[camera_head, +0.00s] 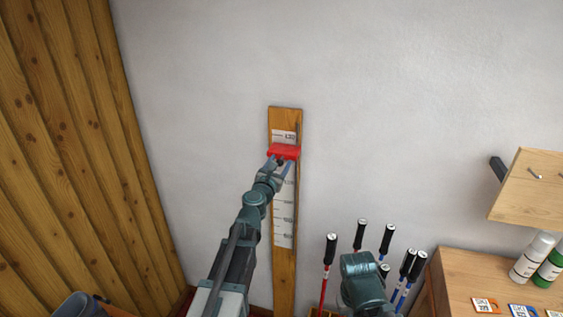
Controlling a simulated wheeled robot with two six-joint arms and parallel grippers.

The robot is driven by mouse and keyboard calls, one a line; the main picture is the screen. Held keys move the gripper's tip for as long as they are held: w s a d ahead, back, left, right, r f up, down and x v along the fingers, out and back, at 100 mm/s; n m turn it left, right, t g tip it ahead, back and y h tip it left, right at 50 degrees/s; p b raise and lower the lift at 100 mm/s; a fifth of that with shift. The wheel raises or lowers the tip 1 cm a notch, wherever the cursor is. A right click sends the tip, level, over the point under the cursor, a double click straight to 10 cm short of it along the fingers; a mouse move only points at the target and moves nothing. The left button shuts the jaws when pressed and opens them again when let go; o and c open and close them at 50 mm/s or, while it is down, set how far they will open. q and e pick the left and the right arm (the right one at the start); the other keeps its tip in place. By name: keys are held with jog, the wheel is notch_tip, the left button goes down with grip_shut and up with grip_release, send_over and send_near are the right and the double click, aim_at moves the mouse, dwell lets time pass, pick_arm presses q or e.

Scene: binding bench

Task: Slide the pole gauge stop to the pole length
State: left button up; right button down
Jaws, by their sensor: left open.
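The pole gauge (285,262) is an upright wooden board against the white wall, with white scale labels down its face. The red stop (284,151) sits across the board near its top, just below the uppermost label (284,136). My left gripper (281,161) is open at the lower edge of the red stop, and its fingers overlap the stop in this view. I cannot tell whether they touch it. My right arm shows at the bottom centre right, in front of the poles; its gripper fingers cannot be made out.
Several ski poles with black grips (387,238) stand at the lower right of the gauge. A wooden bench (459,275) at the right holds bottles (532,257) and small tags (485,305). A wood-plank wall (75,150) is at the left. The wall around the gauge top is clear.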

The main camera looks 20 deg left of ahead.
pick_arm(q)
jog(key=shift+w, duration=0.3)
jog(key=shift+s, duration=0.1)
jog(key=shift+c, duration=0.4)
grip_shut()
dwell(0.8)
